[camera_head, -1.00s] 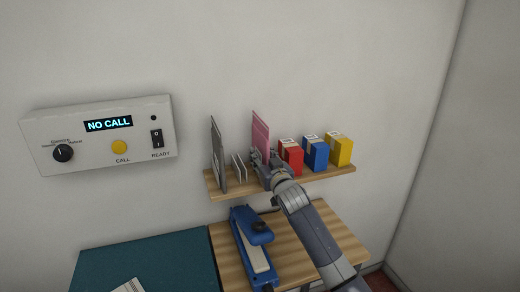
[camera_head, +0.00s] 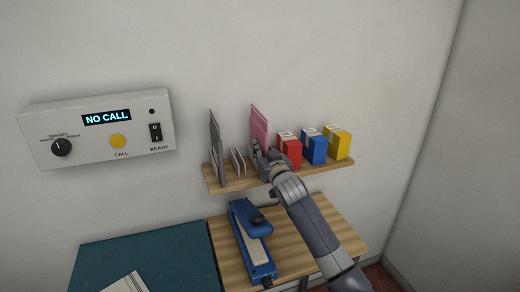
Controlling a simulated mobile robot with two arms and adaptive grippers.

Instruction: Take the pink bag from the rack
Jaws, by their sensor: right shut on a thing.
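The pink bag (camera_head: 260,125) stands upright, thin and flat, at the wooden rack shelf (camera_head: 237,184) on the wall. My right gripper (camera_head: 259,152) is shut on the pink bag near its lower part. The gripper and my right arm hide the bag's lower end, so I cannot tell whether it touches the shelf. My left gripper is not in view.
A blue sealer (camera_head: 250,238) lies on the wooden table below. A call panel (camera_head: 97,128) hangs at left.

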